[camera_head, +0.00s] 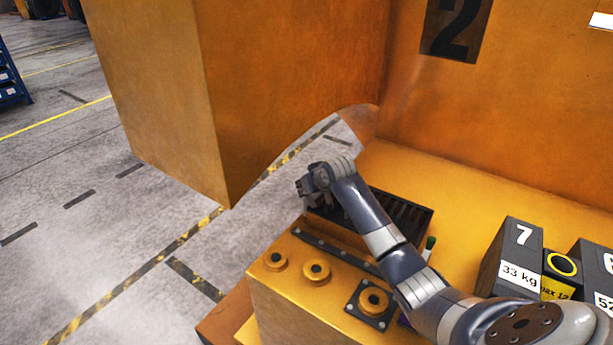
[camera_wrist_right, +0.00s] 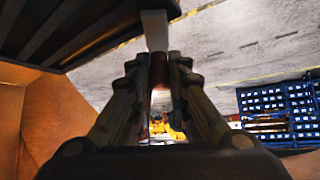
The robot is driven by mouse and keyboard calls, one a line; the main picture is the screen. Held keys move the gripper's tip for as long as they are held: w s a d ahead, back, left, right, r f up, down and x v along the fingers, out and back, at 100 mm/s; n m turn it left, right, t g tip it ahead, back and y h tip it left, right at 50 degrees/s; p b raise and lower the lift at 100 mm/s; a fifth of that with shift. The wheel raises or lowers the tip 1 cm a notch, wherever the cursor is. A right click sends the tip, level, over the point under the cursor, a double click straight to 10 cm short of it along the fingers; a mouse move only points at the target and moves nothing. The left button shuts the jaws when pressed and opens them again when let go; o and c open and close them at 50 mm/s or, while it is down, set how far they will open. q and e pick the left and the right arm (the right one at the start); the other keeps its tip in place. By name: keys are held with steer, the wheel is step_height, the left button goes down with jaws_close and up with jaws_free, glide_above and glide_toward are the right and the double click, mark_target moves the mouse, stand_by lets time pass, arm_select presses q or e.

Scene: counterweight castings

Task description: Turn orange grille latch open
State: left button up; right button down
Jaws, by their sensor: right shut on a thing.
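The dark slotted grille (camera_head: 408,212) lies on the orange machine ledge. My right arm crosses in front of it. My right gripper (camera_head: 309,187) is at the grille's left end, and its fingers are small in the head view. In the right wrist view the gripper (camera_wrist_right: 160,76) is shut on a small brownish-orange piece, the orange grille latch (camera_wrist_right: 159,70). A light grey piece (camera_wrist_right: 155,30) stands just beyond the fingertips. The dark slotted grille (camera_wrist_right: 90,25) also fills the upper left there. The latch is hidden in the head view. My left gripper is not in view.
An orange block with round knobs (camera_head: 316,271) stands in front of the grille. Dark weights, one marked 7 (camera_head: 513,255), stand at the right. A large orange casting (camera_head: 250,80) overhangs behind. Open grey floor (camera_head: 70,190) lies to the left.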

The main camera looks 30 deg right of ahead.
steer(key=m+h+p, duration=0.2)
steer(key=shift+a+r+m+g, duration=0.2)
steer(key=shift+m+g, duration=0.1)
steer(key=shift+m, duration=0.1)
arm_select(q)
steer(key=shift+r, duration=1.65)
arm_select(e)
steer(key=shift+d+f+m+g+h, duration=0.15)
steer(key=shift+m+g+h, duration=0.45)
steer(key=shift+m+h, duration=0.65)
steer(key=shift+m, duration=0.35)
steer(key=c, duration=1.5)
jaws_free()
steer(key=v, duration=1.2)
steer(key=shift+d, duration=0.1)
